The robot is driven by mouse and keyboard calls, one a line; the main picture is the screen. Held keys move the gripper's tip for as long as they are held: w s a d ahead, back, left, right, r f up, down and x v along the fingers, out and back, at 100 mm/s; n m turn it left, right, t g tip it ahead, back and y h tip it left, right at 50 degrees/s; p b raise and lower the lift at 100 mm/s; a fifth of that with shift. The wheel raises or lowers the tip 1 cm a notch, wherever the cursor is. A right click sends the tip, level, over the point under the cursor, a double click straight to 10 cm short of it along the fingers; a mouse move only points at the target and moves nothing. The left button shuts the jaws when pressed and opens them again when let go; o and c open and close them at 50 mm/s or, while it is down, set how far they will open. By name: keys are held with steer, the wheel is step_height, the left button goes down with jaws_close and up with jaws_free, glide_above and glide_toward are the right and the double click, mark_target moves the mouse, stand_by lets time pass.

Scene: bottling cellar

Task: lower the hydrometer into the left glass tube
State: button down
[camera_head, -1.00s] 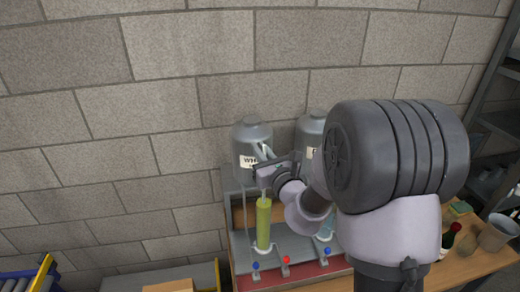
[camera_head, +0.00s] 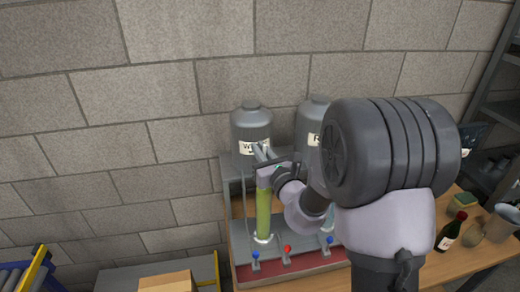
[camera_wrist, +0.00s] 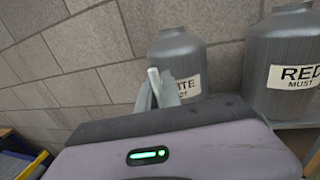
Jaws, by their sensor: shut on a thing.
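The left glass tube (camera_head: 263,215) stands upright in the head view and is filled with yellow-green liquid. My gripper (camera_head: 264,172) is right above its mouth, with hardly any gap showing between them. In the wrist view my gripper (camera_wrist: 160,92) is shut on the hydrometer (camera_wrist: 154,80), whose pale thin top shows between the fingers. The hydrometer's lower part is hidden, and I cannot make it out inside the liquid. The other tube's place is mostly hidden behind my arm.
Grey jugs marked as white must (camera_head: 251,130) and red must (camera_wrist: 290,62) stand behind the tube. Blue and red taps (camera_head: 287,249) line the rack's front. A dark bottle (camera_head: 451,231) and a bucket (camera_head: 502,222) stand at right. A cardboard box (camera_head: 166,281) is at lower left.

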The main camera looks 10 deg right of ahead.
steer(key=shift+f, duration=0.45)
steer(key=c, duration=1.5)
jaws_free()
steer(key=shift+o, duration=0.2)
steer(key=b+v, duration=1.7)
steer(key=shift+s, duration=0.2)
